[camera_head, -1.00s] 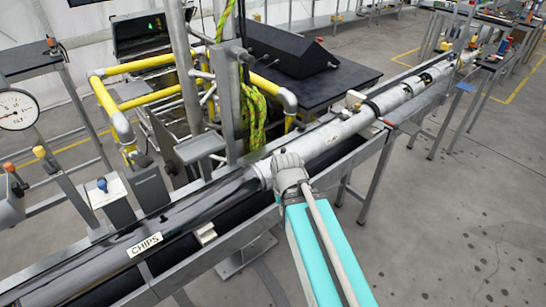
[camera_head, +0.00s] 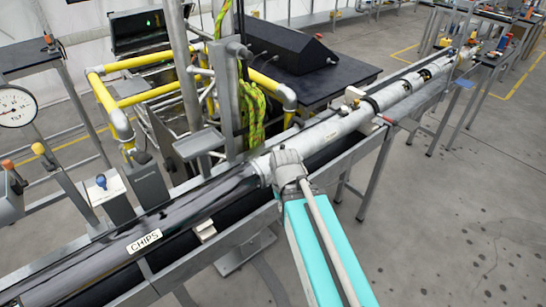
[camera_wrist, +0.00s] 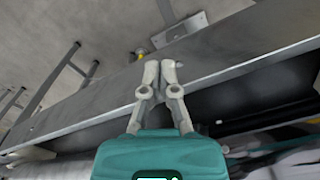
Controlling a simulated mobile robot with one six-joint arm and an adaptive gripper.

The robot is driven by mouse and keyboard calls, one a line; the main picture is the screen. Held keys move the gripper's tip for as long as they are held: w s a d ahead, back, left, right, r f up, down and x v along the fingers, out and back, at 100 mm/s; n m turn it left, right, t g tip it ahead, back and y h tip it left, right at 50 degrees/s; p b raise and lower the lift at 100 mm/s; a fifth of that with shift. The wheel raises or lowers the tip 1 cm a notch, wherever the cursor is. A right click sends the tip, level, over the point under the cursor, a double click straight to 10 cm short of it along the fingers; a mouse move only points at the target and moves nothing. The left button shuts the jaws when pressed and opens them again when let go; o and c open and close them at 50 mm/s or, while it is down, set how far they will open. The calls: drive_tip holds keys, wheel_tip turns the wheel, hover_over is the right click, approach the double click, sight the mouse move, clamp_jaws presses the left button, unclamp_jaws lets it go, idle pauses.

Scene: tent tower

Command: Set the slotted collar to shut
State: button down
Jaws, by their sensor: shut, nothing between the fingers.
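My gripper (camera_wrist: 162,72) shows in the wrist view with its two grey fingertips together and nothing between them. The fingertips appear over a long grey metal beam (camera_wrist: 95,105). In the head view my turquoise arm reaches up to the long pipe line, and the fingers are hidden behind my arm's grey end. A light ring (camera_head: 263,170) sits beside that end, where the dark pipe (camera_head: 205,200) meets the pale grey pipe (camera_head: 335,128). I cannot tell whether this ring is the slotted collar. No slot or collar setting is readable in either view.
A "CHIPS" label (camera_head: 144,241) marks the dark pipe. Yellow guard rails (camera_head: 130,98), an upright post with a green-yellow rope (camera_head: 252,115) and a black console (camera_head: 290,52) stand behind the line. A small bracket (camera_wrist: 180,30) lies beyond the fingertips. Open floor (camera_head: 460,215) lies right.

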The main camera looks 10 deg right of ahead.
sight(283, 145)
idle(0.4)
drive_tip(key=c, duration=1)
unclamp_jaws()
drive_tip(key=shift+r, duration=0.1)
drive_tip(key=shift+o, duration=1.2)
drive_tip(key=shift+w+r+p, duration=0.15)
drive_tip(key=shift+r+p, duration=0.1)
drive_tip(key=shift+p, duration=0.1)
drive_tip(key=shift+o, duration=0.9)
drive_tip(key=w+d+r+n+p, duration=0.1)
drive_tip(key=w+r+n+p, duration=0.1)
drive_tip(key=w+r+p, duration=0.5)
drive_tip(key=w+d+r+n+p, duration=0.2)
drive_tip(key=w+r+p, duration=0.5)
drive_tip(key=r+p, duration=1.2)
drive_tip(key=shift+d+n, duration=0.15)
drive_tip(key=shift+n, duration=0.55)
drive_tip(key=shift+f, duration=0.1)
drive_tip(key=shift+f, duration=0.15)
wheel_tip(283, 145, down, 14)
drive_tip(key=b, duration=1.4)
drive_tip(key=shift+r, duration=0.25)
clamp_jaws()
